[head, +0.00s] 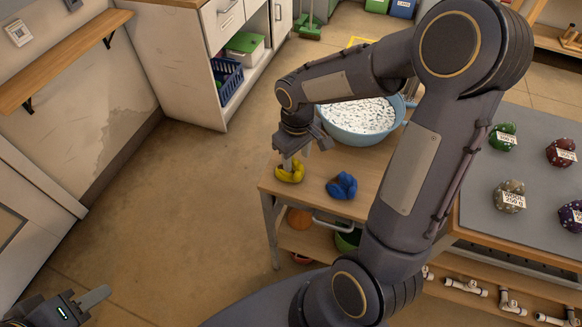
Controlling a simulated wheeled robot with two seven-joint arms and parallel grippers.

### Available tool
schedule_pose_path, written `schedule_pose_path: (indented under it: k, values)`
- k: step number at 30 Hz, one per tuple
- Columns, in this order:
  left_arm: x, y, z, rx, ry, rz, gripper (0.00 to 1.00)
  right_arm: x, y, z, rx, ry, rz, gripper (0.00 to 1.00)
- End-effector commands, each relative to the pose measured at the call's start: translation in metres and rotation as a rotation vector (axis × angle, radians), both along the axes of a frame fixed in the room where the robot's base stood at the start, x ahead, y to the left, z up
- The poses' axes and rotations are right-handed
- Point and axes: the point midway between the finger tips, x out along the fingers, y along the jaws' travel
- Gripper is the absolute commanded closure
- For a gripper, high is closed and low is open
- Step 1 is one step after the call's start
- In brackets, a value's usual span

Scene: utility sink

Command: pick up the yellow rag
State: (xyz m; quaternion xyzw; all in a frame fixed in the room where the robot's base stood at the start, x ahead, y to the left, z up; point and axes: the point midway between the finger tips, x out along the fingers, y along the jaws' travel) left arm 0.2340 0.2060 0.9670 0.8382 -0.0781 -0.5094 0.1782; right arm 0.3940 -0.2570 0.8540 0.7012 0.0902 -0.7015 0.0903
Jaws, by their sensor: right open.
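The yellow rag (291,175) lies crumpled near the left front corner of the wooden-topped cart (325,165). My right gripper (304,156) is open right above it, its fingers pointing down. One finger overlaps the rag's upper part in the picture; I cannot tell whether it touches. My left gripper (92,300) is low at the bottom left, far from the cart and partly cut off by the frame edge, so its opening is unclear.
A blue rag (342,186) lies just right of the yellow one. A blue basin (360,116) with white contents stands behind. Floor left of the cart is clear.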

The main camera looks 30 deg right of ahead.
Motion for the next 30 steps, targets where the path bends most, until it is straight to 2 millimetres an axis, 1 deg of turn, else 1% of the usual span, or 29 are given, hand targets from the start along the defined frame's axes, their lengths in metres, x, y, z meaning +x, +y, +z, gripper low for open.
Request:
schedule_pose_path:
  k: [1, 3, 6, 11, 14, 22, 23, 30]
  values:
    - [0.0000, 0.0000, -0.0012, 0.000, 0.000, 0.000, 0.64, -0.0011, 0.0003, -0.0082, 0.000, 0.004, 0.001, 0.53]
    - [0.0000, 0.0000, -0.0016, 0.000, 0.000, 0.000, 0.64, -0.0009, 0.0002, -0.0139, -0.001, 0.002, 0.000, 0.53]
    - [0.0000, 0.0000, -0.0016, 0.000, 0.000, 0.000, 0.64, -0.0007, 0.0001, -0.0171, 0.000, 0.000, -0.001, 0.53]
    - [0.0000, 0.0000, -0.0016, 0.000, 0.000, 0.000, 0.64, -0.0005, 0.0001, -0.0169, 0.000, 0.000, -0.001, 0.53]
    - [0.0000, 0.0000, -0.0016, 0.000, 0.000, 0.000, 0.64, -0.0006, 0.0002, -0.0167, 0.000, -0.001, -0.001, 0.63]
    - [0.0000, 0.0000, -0.0016, 0.000, 0.000, 0.000, 0.64, -0.0006, 0.0002, -0.0165, 0.000, -0.001, -0.001, 0.99]
    - [0.0000, 0.0000, -0.0016, 0.000, 0.000, 0.000, 0.64, -0.0005, 0.0002, -0.0165, 0.000, -0.001, 0.000, 1.00]
    - [0.0000, 0.0000, -0.0013, 0.000, 0.000, 0.000, 0.64, -0.0004, 0.0002, -0.0154, 0.001, -0.002, 0.000, 1.00]
